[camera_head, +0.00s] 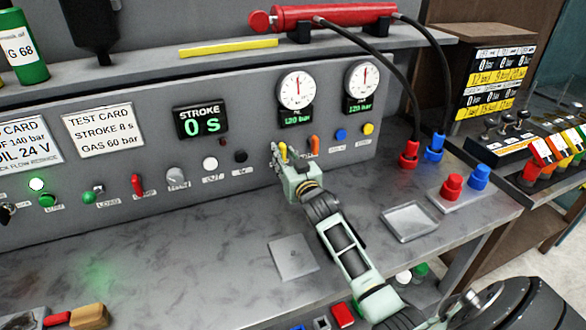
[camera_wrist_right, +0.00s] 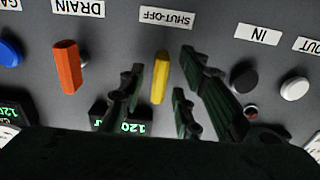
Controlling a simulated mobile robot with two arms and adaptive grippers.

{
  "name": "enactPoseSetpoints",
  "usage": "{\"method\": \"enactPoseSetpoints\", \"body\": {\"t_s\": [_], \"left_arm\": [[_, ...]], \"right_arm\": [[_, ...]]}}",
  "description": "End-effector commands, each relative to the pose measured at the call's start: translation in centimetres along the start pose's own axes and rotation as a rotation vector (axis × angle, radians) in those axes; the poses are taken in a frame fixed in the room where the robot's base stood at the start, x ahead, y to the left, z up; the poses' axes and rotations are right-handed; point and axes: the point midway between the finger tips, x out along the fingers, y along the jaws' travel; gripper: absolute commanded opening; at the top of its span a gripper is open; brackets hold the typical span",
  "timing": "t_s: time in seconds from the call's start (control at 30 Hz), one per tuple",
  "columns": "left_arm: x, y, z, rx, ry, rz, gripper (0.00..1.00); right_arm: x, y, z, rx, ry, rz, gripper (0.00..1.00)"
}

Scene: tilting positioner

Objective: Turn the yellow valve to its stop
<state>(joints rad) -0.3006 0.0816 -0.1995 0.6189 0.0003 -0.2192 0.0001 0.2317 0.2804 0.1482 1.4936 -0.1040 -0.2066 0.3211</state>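The yellow valve (camera_wrist_right: 161,77) is a slim handle on the grey panel beside the label SHUT-OFF (camera_wrist_right: 167,18). In the wrist view it stands nearly upright, leaning slightly. My right gripper (camera_wrist_right: 160,92) is open, with fingers on both sides of the handle and a visible gap on each side. In the head view my right gripper (camera_head: 281,158) is at the panel below the left gauge. Only the top of the yellow valve (camera_head: 283,149) shows there, the rest hidden by the fingers. My left gripper is not in view.
An orange DRAIN handle (camera_wrist_right: 66,66) sits close beside the gripper, and a black IN knob (camera_wrist_right: 244,78) is on the other side. Two gauges (camera_head: 296,90) read 120 bar above. The bench (camera_head: 180,250) is mostly clear, with a shallow tray (camera_head: 388,218) at right.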

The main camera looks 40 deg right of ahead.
Motion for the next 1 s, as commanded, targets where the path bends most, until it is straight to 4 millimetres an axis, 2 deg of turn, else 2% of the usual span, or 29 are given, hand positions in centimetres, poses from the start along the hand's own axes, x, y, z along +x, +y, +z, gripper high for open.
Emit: {"method": "enactPoseSetpoints", "body": {"t_s": [0.3,0.5,0.67,1.0], "left_arm": [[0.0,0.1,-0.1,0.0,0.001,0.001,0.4],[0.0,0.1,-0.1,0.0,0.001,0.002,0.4],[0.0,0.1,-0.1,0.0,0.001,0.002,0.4],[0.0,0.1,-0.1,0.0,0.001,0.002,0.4]], "right_arm": [[-6.5,0.0,0.2,-0.001,-0.004,0.0,0.3],[-9.3,0.0,0.1,-0.001,-0.003,0.0,0.3],[-10.2,0.0,0.1,-0.001,-0.002,0.0,0.3],[-10.3,0.0,0.1,-0.001,-0.002,0.0,0.3]]}}
